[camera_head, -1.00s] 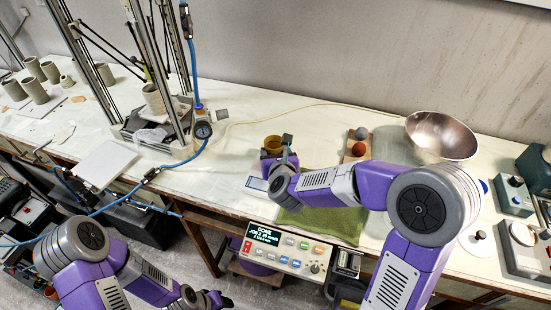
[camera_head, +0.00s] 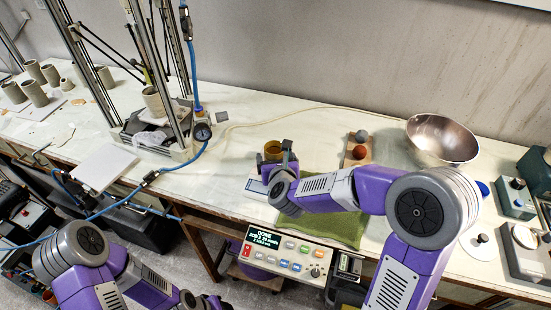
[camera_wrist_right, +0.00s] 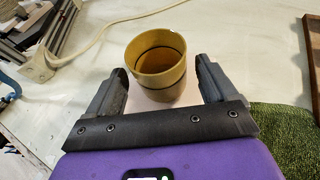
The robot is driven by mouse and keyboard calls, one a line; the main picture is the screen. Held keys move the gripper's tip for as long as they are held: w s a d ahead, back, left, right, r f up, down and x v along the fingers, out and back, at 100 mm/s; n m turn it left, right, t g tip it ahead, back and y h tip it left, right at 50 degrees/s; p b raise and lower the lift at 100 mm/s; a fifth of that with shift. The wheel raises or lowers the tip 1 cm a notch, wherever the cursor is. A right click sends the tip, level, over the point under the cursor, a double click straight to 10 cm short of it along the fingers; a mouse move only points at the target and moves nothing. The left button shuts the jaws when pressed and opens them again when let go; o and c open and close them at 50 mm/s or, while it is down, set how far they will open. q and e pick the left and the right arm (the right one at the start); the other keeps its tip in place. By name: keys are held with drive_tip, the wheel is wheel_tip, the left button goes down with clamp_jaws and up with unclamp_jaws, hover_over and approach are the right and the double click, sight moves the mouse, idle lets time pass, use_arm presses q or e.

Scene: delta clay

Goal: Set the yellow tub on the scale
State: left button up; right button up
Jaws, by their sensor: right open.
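In the right wrist view the tub (camera_wrist_right: 157,66) is between and slightly beyond the fingertips, with gaps at both sides. My right gripper (camera_head: 276,158) is open around its near side; it also shows in the wrist view (camera_wrist_right: 163,78). A grey device with a round white top (camera_head: 524,236) at the right edge may be the scale; I cannot be sure. My left gripper (camera_head: 207,302) is at the bottom edge, partly cut off, its jaws unclear.
A green towel (camera_head: 335,228) lies in front of my right forearm. A wooden board with two balls (camera_head: 359,151) and a metal bowl (camera_head: 441,139) stand to the right. A control panel (camera_head: 285,256) is at the front edge. A metal-framed machine (camera_head: 158,130) stands left.

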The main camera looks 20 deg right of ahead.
drive_tip(key=shift+s+r, duration=0.3)
drive_tip(key=shift+r, duration=0.05)
drive_tip(key=v, duration=1.1)
drive_tip(key=shift+s, duration=0.2)
drive_tip(key=shift+a+f, duration=0.1)
